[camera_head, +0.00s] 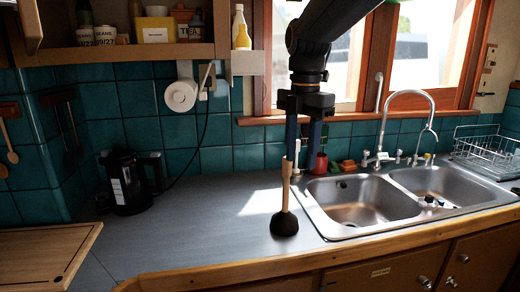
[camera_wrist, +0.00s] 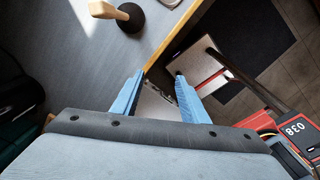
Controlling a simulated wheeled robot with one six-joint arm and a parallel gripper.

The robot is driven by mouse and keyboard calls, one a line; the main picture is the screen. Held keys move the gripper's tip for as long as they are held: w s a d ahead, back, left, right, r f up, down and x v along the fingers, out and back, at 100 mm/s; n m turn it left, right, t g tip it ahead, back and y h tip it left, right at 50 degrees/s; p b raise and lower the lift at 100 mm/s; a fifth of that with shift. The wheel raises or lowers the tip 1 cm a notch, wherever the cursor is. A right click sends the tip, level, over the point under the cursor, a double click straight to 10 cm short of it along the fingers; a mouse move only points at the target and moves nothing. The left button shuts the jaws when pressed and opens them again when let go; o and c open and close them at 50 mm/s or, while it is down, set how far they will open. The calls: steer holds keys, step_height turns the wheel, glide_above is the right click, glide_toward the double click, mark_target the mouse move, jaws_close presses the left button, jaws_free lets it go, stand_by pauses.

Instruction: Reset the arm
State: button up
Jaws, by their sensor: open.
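My gripper (camera_head: 302,160) hangs down over the counter in the head view, in front of the window and beside the sink. Its two blue fingers are apart with nothing between them, as the wrist view of the gripper (camera_wrist: 159,80) also shows. A plunger (camera_head: 284,224) with a wooden handle and a black rubber cup stands upright on the grey counter, left of the sink. In the head view its handle top overlaps the left finger. In the wrist view the plunger (camera_wrist: 128,16) stands clear of both fingers, near the counter's edge.
A double-basin sink (camera_head: 352,198) with a tall faucet (camera_head: 408,95) lies at right, with a dish rack (camera_head: 487,150) behind it. A black kettle (camera_head: 126,182) and a cutting board (camera_head: 45,255) are at left. The counter (camera_head: 200,220) between kettle and plunger is clear.

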steer(key=s+d+f+m+b, duration=0.1)
steer(key=s+d+f+m, duration=0.2)
steer(key=s+f+m, duration=0.2)
steer(key=s+d+f+m+b, duration=0.1)
steer(key=s+d+f+m, duration=0.2)
steer(key=f+m, duration=0.9)
steer(key=s+d+f+m+t+b, duration=0.1)
steer(key=s+d+f+m+b, duration=0.1)
steer(key=s+f+m, duration=0.5)
step_height(320, 180, down, 3)
steer(key=shift+s+d+f+m, duration=0.1)
steer(key=shift+s+d+m, duration=0.15)
steer(key=shift+d+m, duration=0.7)
steer(key=shift+a, duration=0.15)
